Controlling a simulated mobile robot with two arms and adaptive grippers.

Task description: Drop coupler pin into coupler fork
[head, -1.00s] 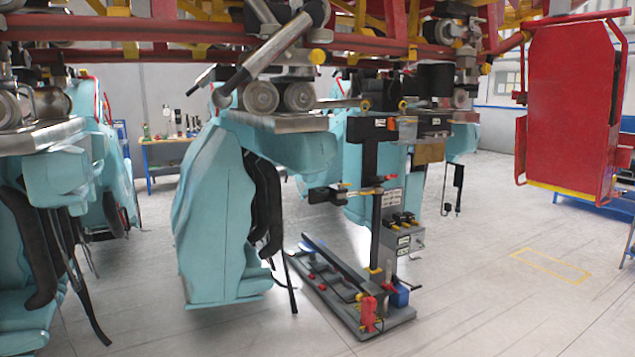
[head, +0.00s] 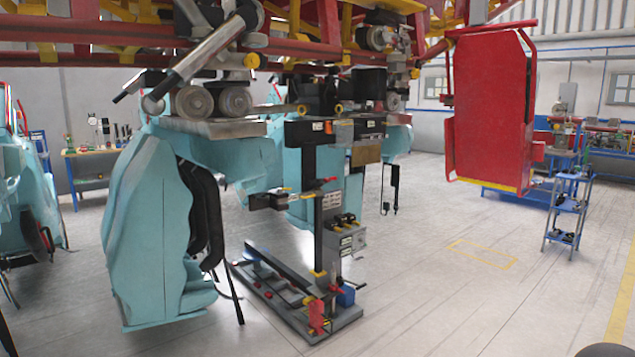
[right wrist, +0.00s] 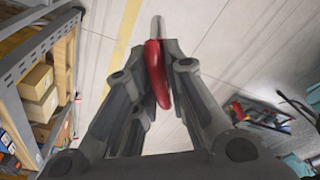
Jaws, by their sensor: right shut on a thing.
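My right gripper (right wrist: 155,52) is shut on a red-handled pin (right wrist: 157,78) in the right wrist view. A grey metal end of the pin sticks out beyond the fingertips, and open floor shows behind it. In the head view the teal coaster cars (head: 152,235) hang under the red and yellow track (head: 330,50). A grey and black stand (head: 330,215) stands on the floor under the gap between cars. The coupler parts (head: 345,130) are at its top. I cannot clearly make out the fork there.
A red panel (head: 490,110) hangs at the right of the cars. A blue trolley (head: 567,212) stands further right, and a workbench (head: 92,165) at the back left. Shelving with boxes (right wrist: 38,80) is close at left in the right wrist view.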

